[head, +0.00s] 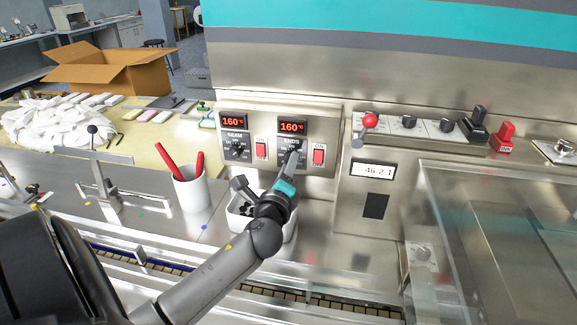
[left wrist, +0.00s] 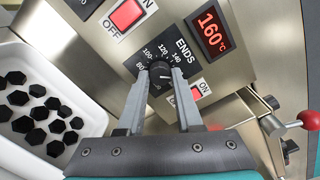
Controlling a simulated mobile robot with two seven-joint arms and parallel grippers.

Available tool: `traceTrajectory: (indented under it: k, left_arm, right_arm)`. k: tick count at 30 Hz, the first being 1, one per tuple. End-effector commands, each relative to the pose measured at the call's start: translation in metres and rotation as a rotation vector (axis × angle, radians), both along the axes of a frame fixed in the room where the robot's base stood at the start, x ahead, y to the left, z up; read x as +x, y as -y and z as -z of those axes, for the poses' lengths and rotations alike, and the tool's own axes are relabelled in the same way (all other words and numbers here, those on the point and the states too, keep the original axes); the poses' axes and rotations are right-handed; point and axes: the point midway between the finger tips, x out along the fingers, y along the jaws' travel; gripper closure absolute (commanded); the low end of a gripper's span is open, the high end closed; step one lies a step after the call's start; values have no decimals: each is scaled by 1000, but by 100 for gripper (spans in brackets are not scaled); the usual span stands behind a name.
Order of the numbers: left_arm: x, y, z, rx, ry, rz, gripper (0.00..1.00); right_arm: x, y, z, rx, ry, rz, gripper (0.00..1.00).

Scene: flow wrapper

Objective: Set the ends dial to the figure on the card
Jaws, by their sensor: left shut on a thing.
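The ends dial (left wrist: 160,72) is a black knob on a plate marked ENDS with figures such as 100, 120 and 140. My left gripper (left wrist: 163,79) is shut on it, one finger on each side; in the head view the gripper (head: 291,160) covers most of the knob. I cannot tell which figure the dial points to. The ends display (head: 292,127) reads 160 °C in red; it also shows in the left wrist view (left wrist: 210,34). I cannot make out the card. My right gripper is not in view.
The seam dial (head: 236,150) and its 160 °C display (head: 233,121) are to the left. Red rocker switches (head: 319,157) sit beside the dials. A white bin (left wrist: 22,160) of black pieces stands below. A red-knobbed lever (head: 369,120) is to the right, a cup of red pens (head: 191,190) left.

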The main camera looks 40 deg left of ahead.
Motion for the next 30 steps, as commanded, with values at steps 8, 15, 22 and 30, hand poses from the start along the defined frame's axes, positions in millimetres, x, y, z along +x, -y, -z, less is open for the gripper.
traceTrajectory:
  k: [8, 15, 22, 30]
  left_arm:
    - [0, 0, 1, -192, 103, -3, 100]
    - [0, 0, 1, -394, 214, -3, 100]
    - [0, 0, 0, -585, 320, -3, 100]
    - [0, 0, -1, -809, 444, -3, 100]
  right_arm:
    - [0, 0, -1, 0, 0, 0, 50]
    - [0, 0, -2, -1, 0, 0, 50]
    - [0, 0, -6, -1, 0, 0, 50]
    - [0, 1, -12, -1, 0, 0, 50]
